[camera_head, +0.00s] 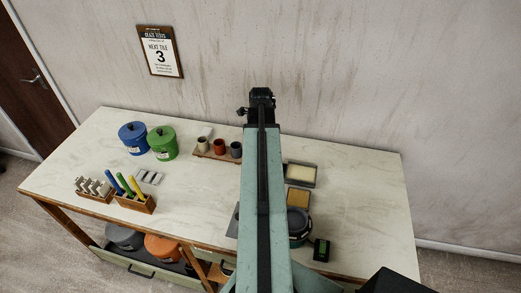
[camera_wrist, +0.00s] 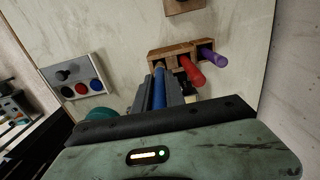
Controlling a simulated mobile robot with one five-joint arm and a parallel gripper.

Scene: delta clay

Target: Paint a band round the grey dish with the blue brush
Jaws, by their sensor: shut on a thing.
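In the wrist view my gripper (camera_wrist: 160,84) is shut on a blue handle (camera_wrist: 160,88), which looks like the blue brush. Its bristle end is not clear. The handle lies by a wooden rack (camera_wrist: 156,55) that also carries a red handle (camera_wrist: 192,72) and a purple handle (camera_wrist: 213,59). I cannot tell whether the blue one is clear of the rack. In the head view my arm hides the gripper. A dark grey round thing (camera_head: 299,226) shows partly behind my arm; I cannot tell whether it is the grey dish.
On the table stand a blue canister (camera_head: 132,138), a green canister (camera_head: 163,143), a row of small cups (camera_head: 219,147) and a box of coloured handles (camera_head: 134,200). Shallow trays (camera_head: 300,175) lie right of my arm. A pale panel with coloured discs (camera_wrist: 77,80) shows in the wrist view.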

